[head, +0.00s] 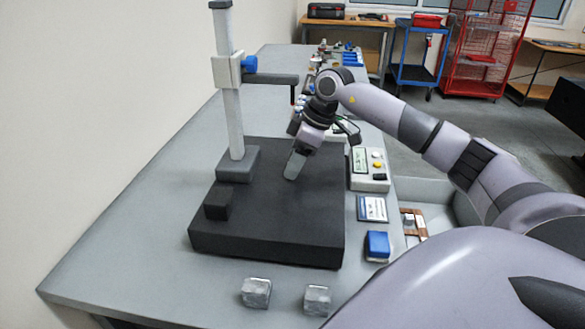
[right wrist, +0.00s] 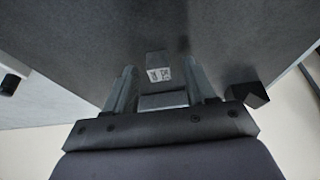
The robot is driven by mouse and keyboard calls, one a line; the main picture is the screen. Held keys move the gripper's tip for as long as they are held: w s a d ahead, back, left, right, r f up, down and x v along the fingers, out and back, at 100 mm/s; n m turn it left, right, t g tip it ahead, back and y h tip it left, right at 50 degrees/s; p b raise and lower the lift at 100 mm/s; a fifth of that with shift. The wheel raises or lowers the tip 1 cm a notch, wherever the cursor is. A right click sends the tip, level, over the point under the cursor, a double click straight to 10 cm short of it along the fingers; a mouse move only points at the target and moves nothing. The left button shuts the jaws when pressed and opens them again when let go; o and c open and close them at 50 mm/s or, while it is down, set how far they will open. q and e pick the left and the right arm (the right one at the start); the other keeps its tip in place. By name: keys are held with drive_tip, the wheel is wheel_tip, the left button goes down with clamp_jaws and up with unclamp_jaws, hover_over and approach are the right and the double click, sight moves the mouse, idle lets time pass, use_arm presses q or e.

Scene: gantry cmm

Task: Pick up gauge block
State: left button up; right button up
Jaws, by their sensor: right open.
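A small grey block with a white marked face, which looks like the gauge block (right wrist: 157,67), shows in the right wrist view on a dark grey surface. It lies between the tips of my right gripper (right wrist: 160,72), with a gap on each side. In the head view my right gripper (head: 294,166) points down, tilted, over the black granite plate (head: 265,240). It is open. The small block cannot be made out in the head view; the gripper may hide it. My left gripper is not in view.
A black block (head: 217,203) sits on the plate's left. A readout box (head: 367,168) and blue item (head: 377,245) lie right. Two silvery blocks (head: 256,292) (head: 317,299) stand in front.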

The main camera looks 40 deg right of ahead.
clamp_jaws()
